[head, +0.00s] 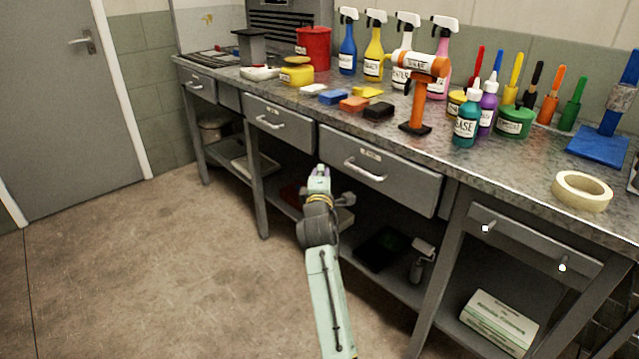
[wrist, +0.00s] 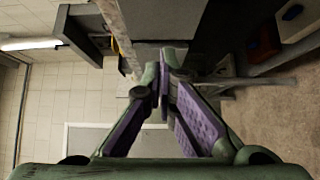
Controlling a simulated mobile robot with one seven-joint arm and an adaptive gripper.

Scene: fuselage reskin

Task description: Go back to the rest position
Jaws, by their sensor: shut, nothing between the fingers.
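My gripper (head: 320,172) is at the end of my pale green arm, in front of the workbench and below the level of its top. In the wrist view, the green and purple fingers of my gripper (wrist: 164,80) come together at the tips, with nothing between them. In the head view it appears in front of the middle drawers (head: 378,172), close to their lower edge. I cannot tell the exact gap between the fingertips and the drawer fronts.
Open floor (head: 150,260) lies left, before a grey door (head: 60,100).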

